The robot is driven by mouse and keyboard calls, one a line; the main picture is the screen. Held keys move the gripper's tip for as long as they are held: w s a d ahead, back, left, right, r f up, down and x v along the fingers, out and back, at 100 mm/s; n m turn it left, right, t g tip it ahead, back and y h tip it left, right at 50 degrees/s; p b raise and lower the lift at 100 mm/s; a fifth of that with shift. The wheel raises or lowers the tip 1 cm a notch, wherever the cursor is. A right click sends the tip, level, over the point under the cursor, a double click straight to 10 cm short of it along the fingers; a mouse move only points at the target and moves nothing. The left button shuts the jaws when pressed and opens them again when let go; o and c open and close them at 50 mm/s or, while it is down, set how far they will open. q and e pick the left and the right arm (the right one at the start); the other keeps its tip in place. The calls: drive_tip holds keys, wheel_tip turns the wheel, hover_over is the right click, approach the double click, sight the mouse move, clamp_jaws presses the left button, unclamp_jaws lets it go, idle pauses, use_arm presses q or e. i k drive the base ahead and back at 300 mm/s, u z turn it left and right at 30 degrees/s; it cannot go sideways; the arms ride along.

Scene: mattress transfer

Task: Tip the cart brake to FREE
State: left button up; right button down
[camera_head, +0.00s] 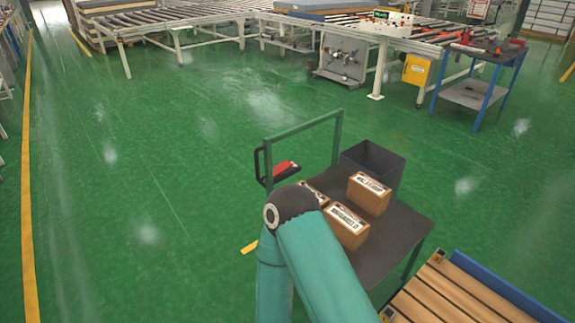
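The cart (400,237) has a dark flat deck and a green push frame (304,130) at its far left end. A red piece (285,167) on a black bracket (260,163) juts out at the left of the frame; it looks like the brake, but its setting cannot be read. One teal arm of mine rises from the bottom, bends at a dark elbow over the cart's left edge and drops out of the frame. It covers part of the cart's near left side. Neither gripper shows.
Brown cartons (369,194) and a dark open bin (372,164) are on the cart. A slatted wooden pallet (450,297) lies close at lower right. Roller conveyors (190,17) and a blue-legged workbench (470,95) stand behind. The green floor left of the cart is clear.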

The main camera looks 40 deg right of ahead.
sight(279, 169)
drive_tip(key=z, duration=0.15)
drive_tip(key=i, duration=0.75)
drive_tip(key=z, duration=0.7)
drive_tip(key=i, duration=0.8)
drive_tip(key=z, duration=0.35)
